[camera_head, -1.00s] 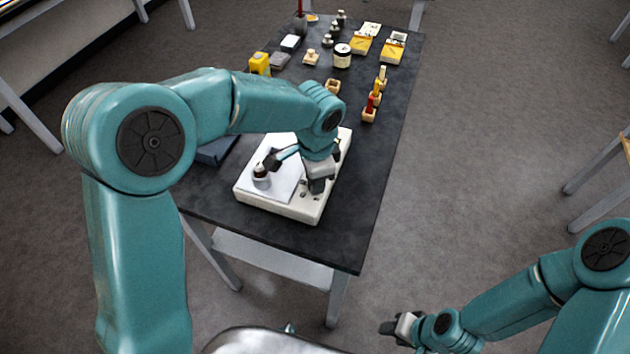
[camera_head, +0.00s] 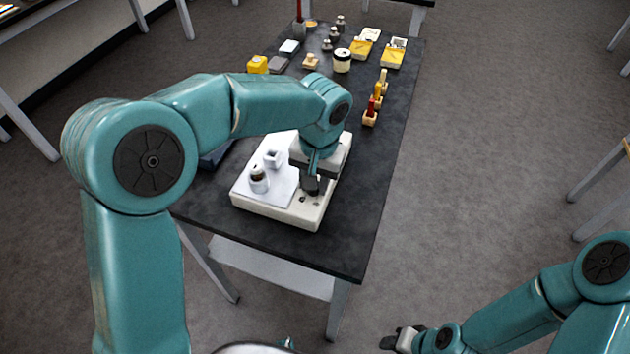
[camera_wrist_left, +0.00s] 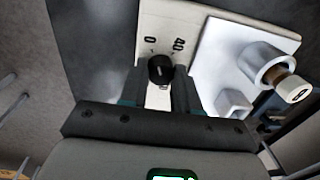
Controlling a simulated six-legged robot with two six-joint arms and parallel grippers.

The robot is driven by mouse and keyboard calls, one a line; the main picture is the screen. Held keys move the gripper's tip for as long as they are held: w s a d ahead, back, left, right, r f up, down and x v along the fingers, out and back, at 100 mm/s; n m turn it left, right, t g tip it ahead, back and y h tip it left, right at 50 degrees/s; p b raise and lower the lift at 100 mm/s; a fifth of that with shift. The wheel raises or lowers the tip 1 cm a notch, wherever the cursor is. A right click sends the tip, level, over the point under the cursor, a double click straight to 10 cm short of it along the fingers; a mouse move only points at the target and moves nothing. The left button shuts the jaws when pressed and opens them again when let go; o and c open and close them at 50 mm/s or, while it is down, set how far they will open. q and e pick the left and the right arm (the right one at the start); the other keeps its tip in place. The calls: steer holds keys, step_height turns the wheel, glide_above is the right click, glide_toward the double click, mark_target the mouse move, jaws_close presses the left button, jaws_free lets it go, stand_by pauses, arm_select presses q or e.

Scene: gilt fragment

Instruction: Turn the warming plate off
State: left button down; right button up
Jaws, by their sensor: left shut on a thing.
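The warming plate (camera_head: 272,217) is a cream box with a pale top plate (camera_head: 283,190), standing on the near part of the dark table. In the left wrist view its panel (camera_wrist_left: 165,22) carries a black knob (camera_wrist_left: 161,69) between the marks 0 and 40. My left gripper (camera_wrist_left: 160,85) is shut on that knob; in the head view the gripper (camera_head: 313,190) is over the right side of the plate and hides the knob there. My right gripper (camera_head: 388,341) is at the lower right, away from the table; its finger gap is unclear.
A small jar (camera_head: 259,180) with a brown stopper and a white cube-like cup (camera_head: 272,158) stand on the plate. Small racks (camera_head: 370,116) with coloured pieces, a lidded jar (camera_head: 342,62) and yellow boxes (camera_head: 362,48) stand farther back.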

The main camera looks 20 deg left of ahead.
arm_select(q)
steer(key=shift+s+f+n, duration=0.15)
steer(key=shift+f+n, duration=0.05)
steer(key=shift+n, duration=0.9)
steer(key=c, duration=0.8)
jaws_free()
steer(key=shift+r, duration=0.1)
steer(key=shift+a, duration=0.1)
steer(key=shift+r, duration=0.15)
